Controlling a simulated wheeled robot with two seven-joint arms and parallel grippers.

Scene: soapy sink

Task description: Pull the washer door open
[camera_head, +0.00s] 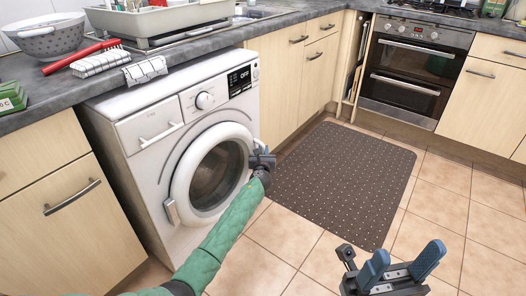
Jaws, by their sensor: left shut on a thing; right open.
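The white washer (143,168) stands under the dark counter, left of the middle of the head view. Its round door (183,186) has a thick white rim and a dark glass middle. The door looks slightly proud of the front, but I cannot tell how far it is open. My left gripper (260,153) is shut on the right edge of the door rim; its fingers are partly hidden. My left arm crosses in front of the lower part of the washer. My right gripper (398,267) is open and empty above the tiles at the lower right, apart from the washer.
A dark dotted mat (345,180) lies on the tiled floor right of the washer. Wooden cabinets (55,200) flank the washer. An oven (414,70) stands at the back right. A colander (48,38), a red brush (82,58) and cloths are on the counter.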

